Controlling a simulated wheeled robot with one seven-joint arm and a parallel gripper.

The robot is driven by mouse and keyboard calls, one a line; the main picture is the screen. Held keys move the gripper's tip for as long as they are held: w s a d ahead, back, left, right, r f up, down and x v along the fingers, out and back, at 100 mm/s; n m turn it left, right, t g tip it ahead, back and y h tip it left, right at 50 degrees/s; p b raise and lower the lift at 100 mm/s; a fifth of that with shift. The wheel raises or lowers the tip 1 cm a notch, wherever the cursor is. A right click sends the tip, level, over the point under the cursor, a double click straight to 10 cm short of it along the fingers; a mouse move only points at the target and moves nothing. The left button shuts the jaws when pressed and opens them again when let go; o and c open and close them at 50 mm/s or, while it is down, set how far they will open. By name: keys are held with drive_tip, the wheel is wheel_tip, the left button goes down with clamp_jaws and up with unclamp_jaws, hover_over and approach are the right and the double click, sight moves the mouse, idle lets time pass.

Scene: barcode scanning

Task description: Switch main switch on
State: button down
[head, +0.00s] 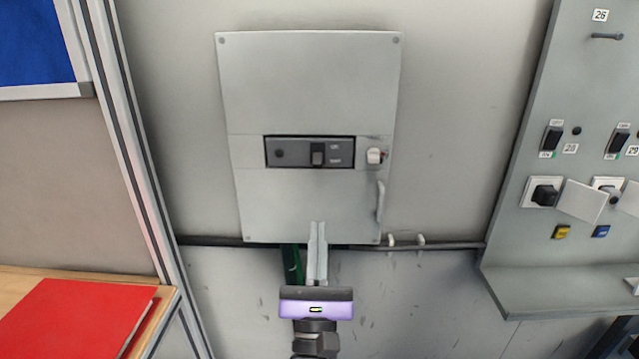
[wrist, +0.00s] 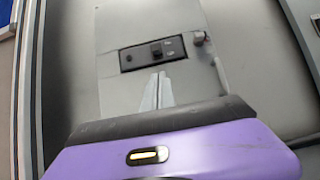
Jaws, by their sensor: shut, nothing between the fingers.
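The main switch (head: 317,154) is a dark toggle in a black panel (head: 345,159) on a grey wall box (head: 309,85). In the wrist view the switch (wrist: 156,49) shows just above the fingertips, in its black panel (wrist: 135,60). I cannot read the switch's position. My gripper (head: 317,226) is shut and empty, its two pale fingers together and pointing up. In the head view it is below the switch, in front of the lower edge of the box. The fingers (wrist: 158,78) also show in the wrist view. Fingertips and switch appear apart.
A white knob (head: 374,156) sits right of the panel, above a handle (head: 380,201). A cable (head: 455,246) runs along the wall. A panel with switches and sockets (head: 585,90) stands at right. A red folder (head: 75,318) lies on a wooden table at lower left.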

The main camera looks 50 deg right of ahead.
sight(319, 184)
drive_tip(key=p+x, duration=0.3)
drive_tip(key=x, duration=0.6)
drive_tip(key=shift+s+a, duration=0.1)
drive_tip(key=shift+w+d+r, duration=0.3)
drive_tip(key=shift+d, duration=0.1)
drive_tip(key=shift+a+r+p, duration=0.1)
drive_tip(key=shift+r+p, duration=0.2)
drive_tip(key=shift+p, duration=0.8)
drive_tip(key=shift+s+a+g+y+p, duration=0.15)
drive_tip(key=shift+g+y+p, duration=0.2)
drive_tip(key=shift+p, duration=0.55)
